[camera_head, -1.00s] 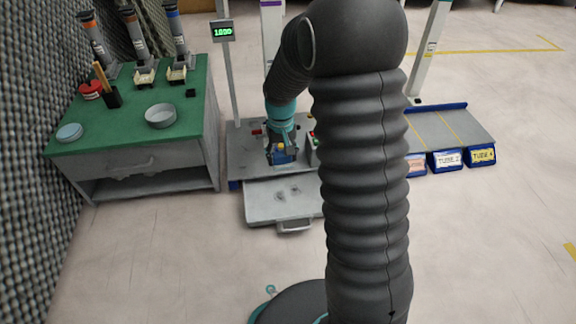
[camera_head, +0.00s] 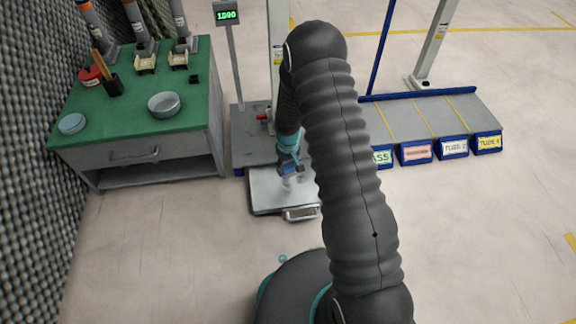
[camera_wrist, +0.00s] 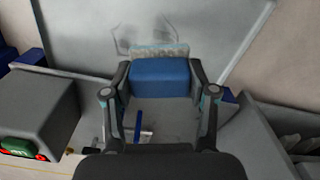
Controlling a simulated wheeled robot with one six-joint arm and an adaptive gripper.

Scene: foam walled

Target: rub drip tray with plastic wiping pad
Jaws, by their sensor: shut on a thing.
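The drip tray (camera_head: 265,196) is a flat grey tray with a front handle, pulled out low in front of the machine base. It fills the top of the wrist view (camera_wrist: 215,25), with faint dark smudges near the pad. The wiping pad (camera_wrist: 160,78) has a blue block body and a pale, rough face at its far end. My gripper (camera_wrist: 160,90) is shut on the blue body, a finger at each side. In the head view my gripper (camera_head: 290,166) is over the rear part of the tray. I cannot tell whether the pad touches it.
A green-topped bench (camera_head: 130,118) with a round metal dish (camera_head: 164,104) stands left. A grey rack with labelled blue bins (camera_head: 452,147) stands right. Floor in front is clear.

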